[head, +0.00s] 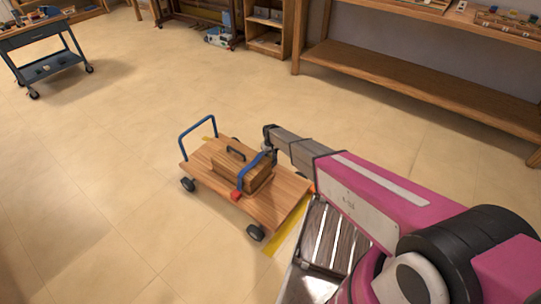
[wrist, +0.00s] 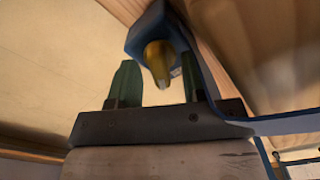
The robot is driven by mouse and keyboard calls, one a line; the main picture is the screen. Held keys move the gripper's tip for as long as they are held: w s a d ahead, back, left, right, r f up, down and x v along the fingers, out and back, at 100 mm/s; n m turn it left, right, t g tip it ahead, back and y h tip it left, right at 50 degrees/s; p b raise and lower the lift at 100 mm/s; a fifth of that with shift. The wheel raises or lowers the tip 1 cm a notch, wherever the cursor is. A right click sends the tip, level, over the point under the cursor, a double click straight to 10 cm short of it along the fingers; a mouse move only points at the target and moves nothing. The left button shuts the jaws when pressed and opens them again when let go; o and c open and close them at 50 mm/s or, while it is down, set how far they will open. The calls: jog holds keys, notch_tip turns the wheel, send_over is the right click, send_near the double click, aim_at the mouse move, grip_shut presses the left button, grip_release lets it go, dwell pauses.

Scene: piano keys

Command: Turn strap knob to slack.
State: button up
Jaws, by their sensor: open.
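A wooden case (head: 243,170) with a dark handle lies on a flat wooden cart (head: 215,187). A blue strap (head: 250,168) runs over the case, with a red piece (head: 236,196) at its near end. In the wrist view, a yellow knob (wrist: 157,54) sticks out of a blue housing (wrist: 150,28). My gripper (head: 269,137) is at the far side of the case, by the strap's far end. In the wrist view, its green fingers (wrist: 158,70) are open, one on each side of the knob, with visible gaps. The knob is hidden in the head view.
The cart has a blue push handle (head: 198,125) at its left end and black wheels. A yellow floor line (head: 285,230) runs by the cart. A long workbench (head: 420,85) stands behind, and a blue trolley (head: 45,45) stands far left. The floor left of the cart is clear.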

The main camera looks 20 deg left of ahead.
grip_shut()
